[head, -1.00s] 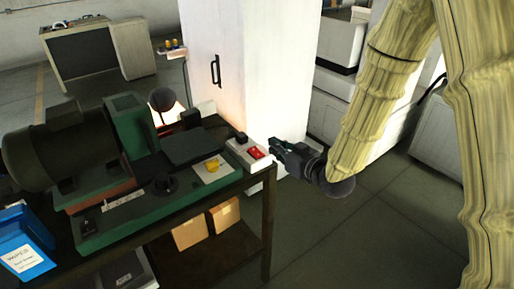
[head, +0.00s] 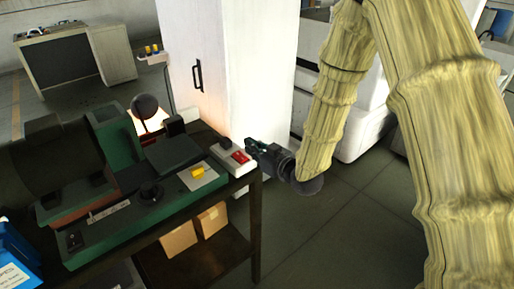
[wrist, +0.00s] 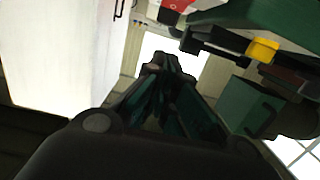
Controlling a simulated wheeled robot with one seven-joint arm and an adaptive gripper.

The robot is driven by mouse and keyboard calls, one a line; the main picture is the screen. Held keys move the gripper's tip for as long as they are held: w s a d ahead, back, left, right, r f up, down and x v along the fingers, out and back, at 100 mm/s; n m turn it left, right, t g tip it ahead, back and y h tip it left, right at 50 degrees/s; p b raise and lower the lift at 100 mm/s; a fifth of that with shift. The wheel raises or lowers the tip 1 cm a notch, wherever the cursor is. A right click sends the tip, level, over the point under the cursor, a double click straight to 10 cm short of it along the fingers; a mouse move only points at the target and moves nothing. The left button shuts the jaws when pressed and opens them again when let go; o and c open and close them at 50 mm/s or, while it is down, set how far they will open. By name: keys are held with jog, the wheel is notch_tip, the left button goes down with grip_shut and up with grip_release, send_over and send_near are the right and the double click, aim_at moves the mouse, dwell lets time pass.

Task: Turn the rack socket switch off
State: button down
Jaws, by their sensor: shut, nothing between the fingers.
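The rack socket (head: 230,158) is a white block at the right end of the dark bench, with a red rocker switch (head: 240,157) on its top and a black plug-like piece at its back left. In the wrist view the red switch (wrist: 179,5) shows at the top edge, partly cut off. My gripper (head: 252,147) is shut and empty, its tips close beside the socket's right side. I cannot tell whether they touch it. In the wrist view my gripper (wrist: 160,62) points forward, its tips below the red switch. The rocker's tilt is too small to read.
A green grinder-like machine (head: 150,195) with a yellow knob (head: 198,172) fills the bench left of the socket. A tall white cabinet (head: 262,75) stands behind. Cardboard boxes (head: 212,219) sit on the lower shelf. The floor right of the bench is clear.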

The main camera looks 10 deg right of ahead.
jog(key=p, duration=0.3)
send_over(241, 158)
jog(key=shift+d+f, duration=0.1)
jog(key=shift+f, duration=0.1)
jog(key=shift+s+f, duration=0.1)
jog(key=shift+f, duration=0.4)
jog(key=shift+f+p, duration=0.55)
jog(key=shift+f, duration=1.05)
jog(key=shift+w+f, duration=0.1)
jog(key=shift+w, duration=0.1)
